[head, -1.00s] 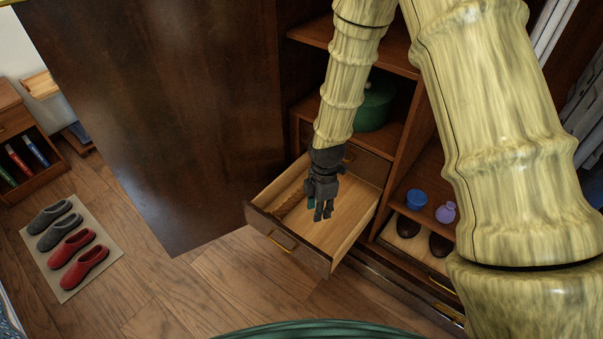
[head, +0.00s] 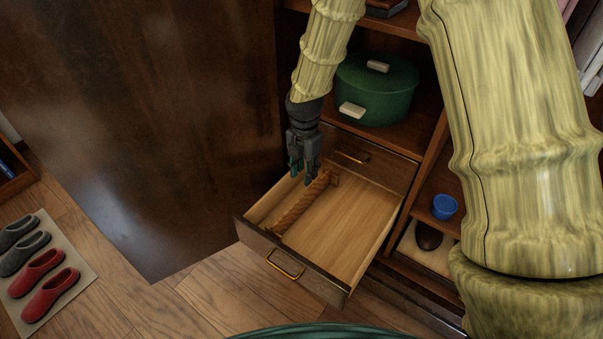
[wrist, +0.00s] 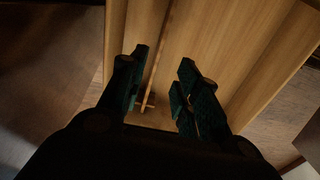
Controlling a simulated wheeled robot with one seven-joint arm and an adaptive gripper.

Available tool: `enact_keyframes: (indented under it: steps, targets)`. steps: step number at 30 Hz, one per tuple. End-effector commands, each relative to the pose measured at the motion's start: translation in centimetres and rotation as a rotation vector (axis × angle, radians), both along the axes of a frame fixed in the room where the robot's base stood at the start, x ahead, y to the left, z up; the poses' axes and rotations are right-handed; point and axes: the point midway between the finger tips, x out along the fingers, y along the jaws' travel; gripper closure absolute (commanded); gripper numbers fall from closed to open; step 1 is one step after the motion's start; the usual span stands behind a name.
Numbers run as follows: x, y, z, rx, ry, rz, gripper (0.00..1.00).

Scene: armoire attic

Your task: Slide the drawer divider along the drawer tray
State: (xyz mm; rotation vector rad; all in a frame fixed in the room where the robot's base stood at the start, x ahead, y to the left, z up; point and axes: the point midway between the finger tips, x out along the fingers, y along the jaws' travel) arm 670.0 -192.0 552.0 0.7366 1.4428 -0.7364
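The drawer tray (head: 350,222) is the pale wooden inside of a pulled-out drawer. The drawer divider (head: 300,205), brown with a twisted, rope-like look, runs front to back in its left part. In the wrist view the divider (wrist: 158,62) is a thin strip seen from above, between my fingers in the picture, nearer the left one. My gripper (head: 303,178) points down over the back left of the drawer, beside the divider in the head view. In the wrist view my gripper (wrist: 164,56) is open with a wide gap. I cannot tell whether a finger touches the divider.
A large dark wooden panel (head: 150,110) stands left of the drawer. A green lidded pot (head: 378,92) sits on the shelf behind. A blue cup (head: 444,206) stands on the right. The tray right of the divider is empty. Slippers (head: 45,270) lie on a floor mat.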

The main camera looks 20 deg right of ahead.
Motion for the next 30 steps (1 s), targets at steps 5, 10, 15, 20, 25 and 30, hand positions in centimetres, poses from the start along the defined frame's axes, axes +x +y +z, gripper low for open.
enact_keyframes:
  steps: [5, 10, 15, 20, 25, 30]
  targets:
    - [-0.1, -0.1, -0.3, 0.0, 0.0, -0.003, 0.68]
    - [-0.1, -0.1, -0.2, 0.0, 0.0, -0.003, 0.68]
    - [-0.1, 0.0, -0.7, 0.0, 0.001, -0.002, 0.68]
    - [-0.1, 0.0, -2.3, 0.0, 0.002, -0.001, 0.68]
    - [0.0, 0.1, -4.9, 0.0, 0.002, 0.0, 0.68]
    - [-0.1, 0.1, -7.4, 0.0, 0.002, 0.0, 0.68]
